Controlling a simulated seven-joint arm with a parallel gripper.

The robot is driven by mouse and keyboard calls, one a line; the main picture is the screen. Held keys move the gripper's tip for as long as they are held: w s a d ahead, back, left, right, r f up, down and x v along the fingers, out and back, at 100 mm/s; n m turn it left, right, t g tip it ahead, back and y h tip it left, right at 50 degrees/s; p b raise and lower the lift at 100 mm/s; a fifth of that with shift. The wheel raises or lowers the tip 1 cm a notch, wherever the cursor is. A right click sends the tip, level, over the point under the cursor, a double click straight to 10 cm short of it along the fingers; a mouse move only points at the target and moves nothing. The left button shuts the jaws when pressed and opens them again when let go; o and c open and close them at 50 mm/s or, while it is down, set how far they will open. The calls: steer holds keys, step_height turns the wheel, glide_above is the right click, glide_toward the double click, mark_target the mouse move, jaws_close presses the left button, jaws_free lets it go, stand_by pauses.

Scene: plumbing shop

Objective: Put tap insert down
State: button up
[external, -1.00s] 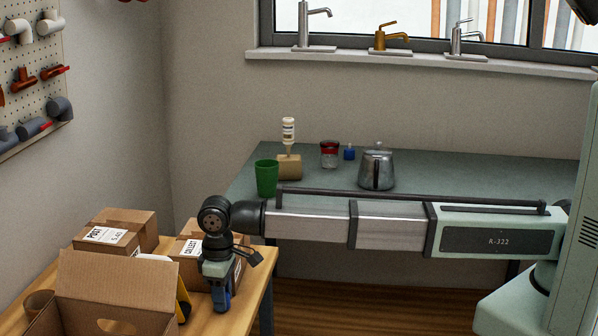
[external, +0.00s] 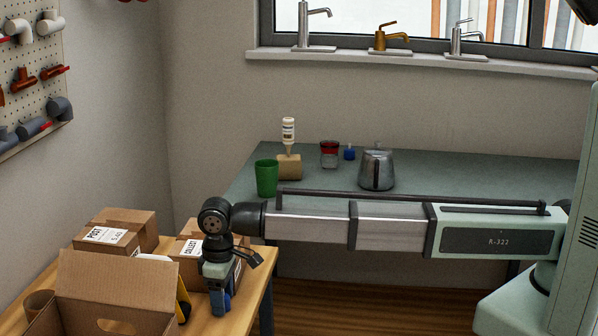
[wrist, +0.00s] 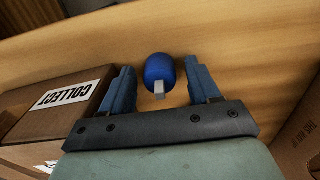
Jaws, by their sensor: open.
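The tap insert (wrist: 158,69), a rounded blue piece with a pale square stem, is on the wooden table in the wrist view. It sits between the fingertips of my gripper (wrist: 161,80), with a gap on each side. My gripper is open and points down at the table's right end in the external view (external: 220,304). A bit of blue shows at its fingertips there, but I cannot clearly separate the insert from the fingers.
The COLLECT box (wrist: 50,103) is close to the left finger in the wrist view. An open cardboard box (external: 115,290) and a POST box (external: 112,236) stand on the wooden table (external: 258,290). The grey bench (external: 330,185) behind holds a green cup (external: 266,179) and a metal jug (external: 377,170).

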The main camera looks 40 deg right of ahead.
step_height(320, 180, up, 12)
stand_by(0.6)
stand_by(0.4)
steer(key=s+d+f+m+y, duration=0.1)
steer(key=s+d+f+m, duration=0.35)
steer(key=d+f, duration=0.3)
steer(key=s+d+f+m+y, duration=0.1)
steer(key=s+d+f+m, duration=0.2)
steer(key=s+d+f, duration=0.35)
steer(key=w+d+f+m+g+h, duration=0.1)
steer(key=w+d+f+g+h, duration=0.15)
steer(key=d+f, duration=2.45)
steer(key=s+d+f+g, duration=0.2)
steer(key=s+d+f, duration=0.3)
steer(key=s+d, duration=0.5)
steer(key=s+d+f+g, duration=0.2)
steer(key=s+d+f, duration=0.4)
steer(key=s+d, duration=0.4)
steer(key=shift+d+f, duration=0.15)
steer(key=shift+d, duration=0.15)
steer(key=shift+m+y, duration=0.25)
